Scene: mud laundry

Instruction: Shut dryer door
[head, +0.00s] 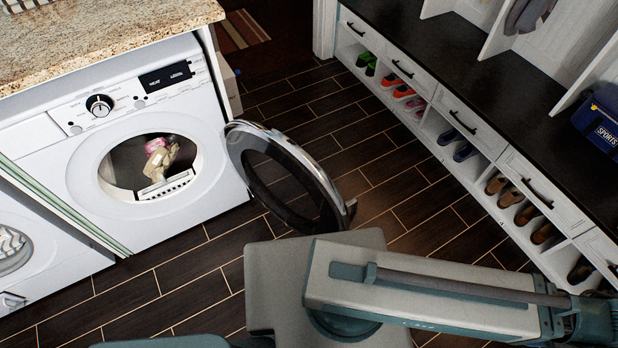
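The white dryer (120,150) stands at the left with its round opening uncovered. Its round door (318,178), with a dark glass middle and a silver rim, hangs wide open on the right side of the opening, swung out over the floor. A pink and beige item (160,158) lies inside the drum. My own arm links fill the lower right, close to the door's lower edge; I cannot tell if they touch it. Neither gripper's fingers show in the head view.
A granite counter (95,35) covers the dryer. Another front-loading machine (22,255) stands at the lower left. A bench with drawers and shoe cubbies (470,85) runs along the right, with a blue bag (600,120) on it. Dark tiled floor (375,165) between them is clear.

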